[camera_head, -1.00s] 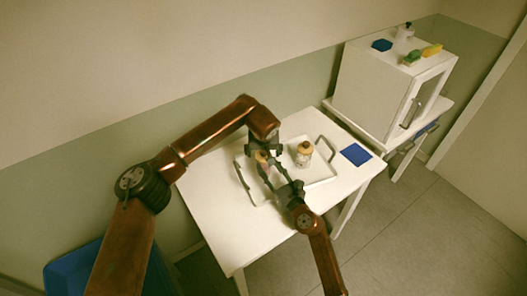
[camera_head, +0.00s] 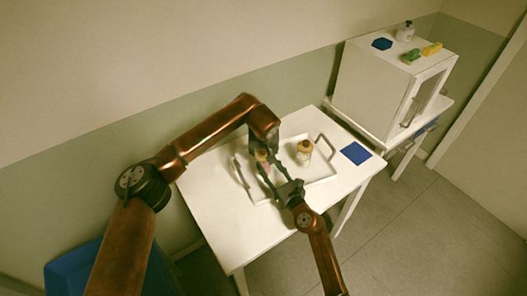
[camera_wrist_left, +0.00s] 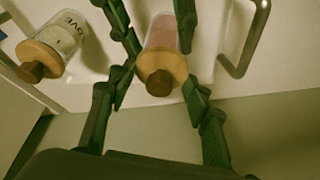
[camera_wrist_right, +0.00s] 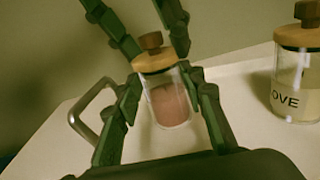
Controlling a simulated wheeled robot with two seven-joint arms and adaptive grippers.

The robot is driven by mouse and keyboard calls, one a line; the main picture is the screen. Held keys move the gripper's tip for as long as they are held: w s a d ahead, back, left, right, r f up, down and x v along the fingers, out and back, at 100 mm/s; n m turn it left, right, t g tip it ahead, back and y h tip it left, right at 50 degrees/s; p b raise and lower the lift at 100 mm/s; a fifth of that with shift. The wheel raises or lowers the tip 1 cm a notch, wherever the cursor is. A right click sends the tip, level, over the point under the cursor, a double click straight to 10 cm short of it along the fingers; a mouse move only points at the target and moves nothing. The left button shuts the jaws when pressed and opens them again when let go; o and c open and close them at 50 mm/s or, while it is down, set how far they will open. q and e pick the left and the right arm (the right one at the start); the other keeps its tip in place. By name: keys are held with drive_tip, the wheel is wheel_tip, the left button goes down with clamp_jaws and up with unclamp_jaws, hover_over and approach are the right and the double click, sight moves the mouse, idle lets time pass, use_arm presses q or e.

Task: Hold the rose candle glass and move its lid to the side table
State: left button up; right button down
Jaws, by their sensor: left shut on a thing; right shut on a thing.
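The rose candle glass (camera_wrist_right: 170,104) is clear with pink wax and stands upright at the tray's left part; it also shows in the left wrist view (camera_wrist_left: 163,33). Its round wooden lid (camera_wrist_right: 154,62), with a dark knob, sits on the rim; the left wrist view shows it from above (camera_wrist_left: 161,64). My right gripper (camera_wrist_right: 162,100) is shut on the glass, one finger on each side. My left gripper (camera_wrist_left: 158,82) comes from above and is shut on the lid. In the head view (camera_head: 262,157), the grippers largely hide the glass.
A second lidded candle (camera_head: 304,153), lettered "OVE", stands close by on the white tray (camera_head: 322,176), which has raised handles. A blue mat (camera_head: 356,153) lies on the white table (camera_head: 215,205). A white cabinet (camera_head: 375,90) stands at right. A blue surface (camera_head: 70,272) is at lower left.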

use_arm(q)
drive_tip(key=shift+r, duration=0.25)
use_arm(e)
drive_tip(key=shift+d+f, duration=0.1)
drive_tip(key=shift+f, duration=0.4)
use_arm(q)
drive_tip(key=shift+r, duration=2.85)
use_arm(e)
drive_tip(key=c, duration=1.6)
unclamp_jaws()
use_arm(q)
drive_tip(key=shift+w+f, duration=0.1)
use_arm(e)
drive_tip(key=shift+o, duration=1)
drive_tip(key=shift+w, duration=0.1)
drive_tip(key=shift+o, duration=1.1)
drive_tip(key=shift+r, duration=0.3)
